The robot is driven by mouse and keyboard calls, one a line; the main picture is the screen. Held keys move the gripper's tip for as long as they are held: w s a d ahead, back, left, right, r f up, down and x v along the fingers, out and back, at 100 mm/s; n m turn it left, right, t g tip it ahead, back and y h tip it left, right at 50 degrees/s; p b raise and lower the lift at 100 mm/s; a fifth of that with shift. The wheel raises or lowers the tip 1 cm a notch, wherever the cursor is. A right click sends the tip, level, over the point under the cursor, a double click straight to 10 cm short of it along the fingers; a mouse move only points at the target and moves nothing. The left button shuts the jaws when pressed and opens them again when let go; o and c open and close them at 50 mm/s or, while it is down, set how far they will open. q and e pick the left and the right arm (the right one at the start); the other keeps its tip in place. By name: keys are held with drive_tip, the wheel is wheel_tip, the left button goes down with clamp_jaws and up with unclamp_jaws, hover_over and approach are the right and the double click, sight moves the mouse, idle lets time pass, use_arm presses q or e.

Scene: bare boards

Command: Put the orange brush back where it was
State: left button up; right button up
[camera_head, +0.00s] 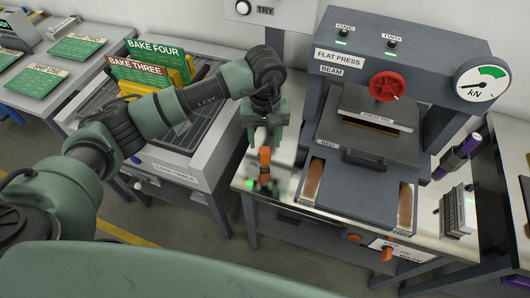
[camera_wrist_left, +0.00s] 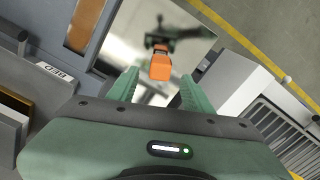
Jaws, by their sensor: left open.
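The orange brush (camera_head: 265,158) stands roughly upright on the shiny bench top left of the press, its orange handle upward and its lower end dark. In the left wrist view the brush handle (camera_wrist_left: 160,65) shows between the fingertips, with visible gaps on both sides. My left gripper (camera_head: 264,130) points down right above the handle and is open, not closed on it. The open left gripper (camera_wrist_left: 160,85) also shows in its wrist view. Whether the dark part under the handle is bristles or a holder is unclear. My right gripper is not in view.
The flat press (camera_head: 395,100) with its red wheel stands right of the brush. A grey slatted table (camera_head: 190,155) with green "BAKE" boards (camera_head: 155,48) is on the left. A purple cylinder (camera_head: 457,157) and a ribbed block (camera_head: 456,210) lie at the bench's right.

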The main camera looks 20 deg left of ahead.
use_arm(q)
drive_tip(key=shift+r, duration=1.55)
